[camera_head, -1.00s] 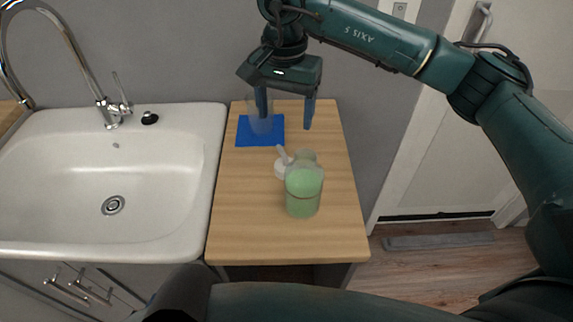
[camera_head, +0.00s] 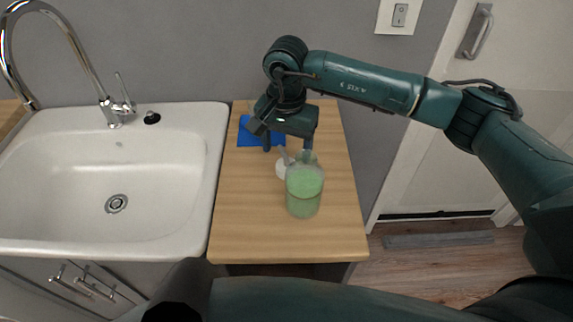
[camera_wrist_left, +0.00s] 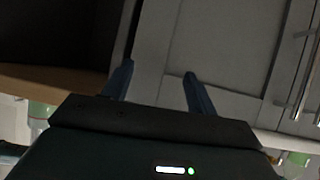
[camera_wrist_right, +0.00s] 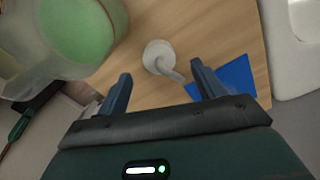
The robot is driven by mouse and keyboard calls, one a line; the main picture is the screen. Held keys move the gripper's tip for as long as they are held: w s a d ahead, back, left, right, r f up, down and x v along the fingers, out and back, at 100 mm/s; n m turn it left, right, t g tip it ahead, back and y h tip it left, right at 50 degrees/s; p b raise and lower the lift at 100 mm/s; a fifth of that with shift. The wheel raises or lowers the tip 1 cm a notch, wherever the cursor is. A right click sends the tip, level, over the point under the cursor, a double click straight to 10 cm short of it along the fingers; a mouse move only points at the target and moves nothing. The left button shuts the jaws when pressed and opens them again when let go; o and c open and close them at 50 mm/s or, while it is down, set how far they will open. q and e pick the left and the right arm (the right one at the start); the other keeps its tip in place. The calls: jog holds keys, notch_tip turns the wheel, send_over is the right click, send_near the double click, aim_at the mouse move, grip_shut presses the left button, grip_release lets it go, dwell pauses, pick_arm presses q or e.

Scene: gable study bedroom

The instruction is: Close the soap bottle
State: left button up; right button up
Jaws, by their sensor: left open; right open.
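The soap bottle (camera_head: 304,196), clear with green liquid, stands upright on the wooden counter; it shows large at the top left of the right wrist view (camera_wrist_right: 80,28). Its neck shows no pump fitted. A white pump top (camera_head: 281,171) with a round base and a spout is on the counter just left of and behind the bottle; in the right wrist view the pump top (camera_wrist_right: 158,54) shows just beyond the fingertips. My right gripper (camera_head: 287,146) is open and empty, above and behind the pump top. My left gripper (camera_wrist_left: 157,74) is open and empty, facing cabinet fronts.
A blue mat (camera_head: 248,138) lies at the back of the counter, partly hidden by my right gripper. A white sink (camera_head: 160,170) with a tall tap (camera_head: 116,108) adjoins on the left. The front of the counter (camera_head: 250,235) is clear.

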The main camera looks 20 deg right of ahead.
aim_at(287, 165)
notch_tip(287, 165, down, 4)
jog(key=shift+f+p, duration=0.15)
jog(key=shift+p, duration=0.25)
jog(key=c, duration=1.1)
notch_tip(287, 165, up, 10)
jog(key=b, duration=0.1)
